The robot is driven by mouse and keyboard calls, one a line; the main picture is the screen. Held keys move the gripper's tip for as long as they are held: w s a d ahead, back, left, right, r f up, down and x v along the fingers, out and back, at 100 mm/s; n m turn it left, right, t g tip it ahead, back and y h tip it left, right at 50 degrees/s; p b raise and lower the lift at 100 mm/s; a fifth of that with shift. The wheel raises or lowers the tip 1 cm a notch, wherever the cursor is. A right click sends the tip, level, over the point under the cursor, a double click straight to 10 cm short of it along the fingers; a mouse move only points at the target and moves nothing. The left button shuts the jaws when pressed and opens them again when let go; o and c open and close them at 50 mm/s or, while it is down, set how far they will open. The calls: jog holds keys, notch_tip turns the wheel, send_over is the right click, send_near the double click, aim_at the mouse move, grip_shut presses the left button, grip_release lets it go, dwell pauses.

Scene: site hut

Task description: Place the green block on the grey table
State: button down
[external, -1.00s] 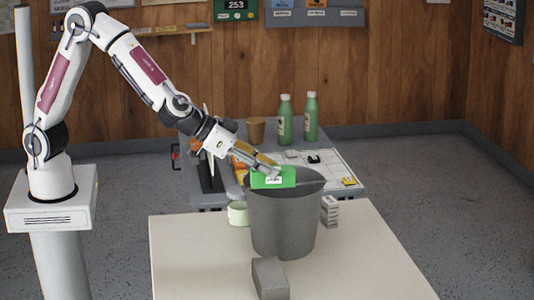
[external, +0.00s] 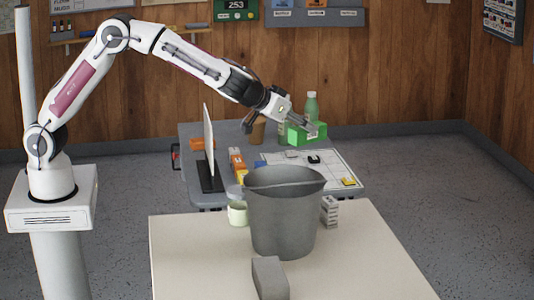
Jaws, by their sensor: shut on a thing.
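The green block (external: 301,134) is held in the air by my gripper (external: 304,127), which is shut on it. The block has a pale label and is above the far part of the grey table (external: 230,134), in front of the green bottles. I cannot tell its exact height over the tabletop. The grey table stands behind the cream table, and its near part is partly hidden by a grey bucket.
The grey bucket (external: 283,225), a grey block (external: 269,278), a pale cup (external: 237,213) and a small striped box (external: 329,211) are on the cream table (external: 190,260). A monitor (external: 209,145), orange items, a brown cup (external: 257,131), a green bottle (external: 311,107) and a white sheet (external: 335,165) are on the grey table.

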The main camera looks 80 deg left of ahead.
jog(key=a+f+n+g+y, duration=0.25)
jog(key=a+n+g, duration=0.2)
jog(key=a, duration=1.45)
jog(key=a+f+n+g+y, duration=0.2)
jog(key=a+n+g+y, duration=0.3)
jog(key=a, duration=1.3)
jog(key=s+a+f+n+h, duration=0.1)
jog(key=s+a+f+n, duration=0.15)
jog(key=a, duration=0.25)
jog(key=s+a+f+n, duration=0.1)
jog(key=s+a+f, duration=0.15)
jog(key=a, duration=0.35)
notch_tip(320, 180, down, 13)
jog(key=shift+d+r, duration=0.15)
jog(key=shift+w+g, duration=0.1)
jog(key=shift+g, duration=0.15)
jog(key=shift+f, duration=2.5)
jog(key=shift+f, duration=0.1)
jog(key=c, duration=1.6)
grip_release()
jog(key=shift+f, duration=0.1)
